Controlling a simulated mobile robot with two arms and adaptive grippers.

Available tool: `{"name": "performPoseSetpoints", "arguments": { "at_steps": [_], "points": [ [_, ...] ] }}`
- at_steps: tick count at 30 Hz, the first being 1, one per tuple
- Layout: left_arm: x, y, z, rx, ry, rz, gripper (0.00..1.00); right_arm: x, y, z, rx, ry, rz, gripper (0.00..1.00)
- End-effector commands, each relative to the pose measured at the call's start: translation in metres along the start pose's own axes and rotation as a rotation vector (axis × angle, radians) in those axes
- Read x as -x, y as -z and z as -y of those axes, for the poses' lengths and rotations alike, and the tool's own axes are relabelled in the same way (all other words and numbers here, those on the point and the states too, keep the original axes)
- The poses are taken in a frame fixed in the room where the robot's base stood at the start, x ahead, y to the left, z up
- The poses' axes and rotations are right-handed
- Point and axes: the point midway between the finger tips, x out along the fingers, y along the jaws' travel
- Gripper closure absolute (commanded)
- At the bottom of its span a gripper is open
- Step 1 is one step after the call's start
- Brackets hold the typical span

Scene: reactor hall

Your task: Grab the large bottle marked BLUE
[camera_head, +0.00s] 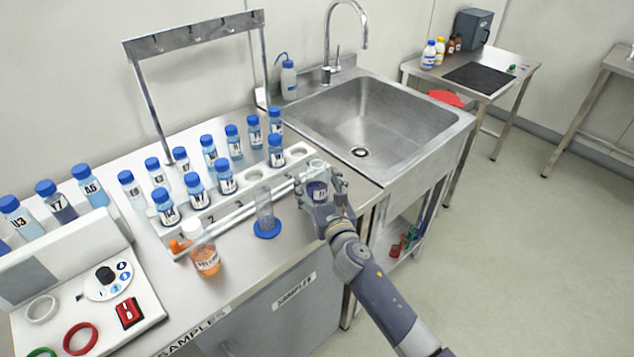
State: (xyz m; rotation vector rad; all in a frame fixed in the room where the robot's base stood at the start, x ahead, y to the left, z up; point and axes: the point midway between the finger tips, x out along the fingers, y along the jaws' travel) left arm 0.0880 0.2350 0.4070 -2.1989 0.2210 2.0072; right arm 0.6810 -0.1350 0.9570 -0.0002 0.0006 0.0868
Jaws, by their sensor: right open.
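Another large bottle, with orange contents and a white cap (206,258), stands at the bench front, further left. My left gripper is not in view.
A rack (205,222) holds several blue-capped sample bottles behind the gripper. A clear cylinder on a blue base (266,222) stands just left of the gripper. A machine with bottles (95,285) is at left. The steel sink (365,115) lies behind; floor at right is clear.

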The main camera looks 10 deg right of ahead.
Motion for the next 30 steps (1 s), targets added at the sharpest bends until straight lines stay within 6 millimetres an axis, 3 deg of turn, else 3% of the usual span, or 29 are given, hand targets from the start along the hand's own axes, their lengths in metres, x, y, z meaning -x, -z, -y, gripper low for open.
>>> {"name": "performPoseSetpoints", "arguments": {
  "at_steps": [10,17,30],
  "points": [
    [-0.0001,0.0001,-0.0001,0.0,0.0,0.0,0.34,-0.0069,0.0001,-0.0004,0.0,-0.001,0.0,0.32],
    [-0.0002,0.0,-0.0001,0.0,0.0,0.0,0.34,-0.0067,0.0003,-0.0003,0.0,-0.001,0.0,0.83],
    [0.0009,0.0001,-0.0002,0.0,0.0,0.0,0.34,-0.0068,-0.0021,-0.0001,0.0,-0.001,0.001,0.83]
  ]
}}
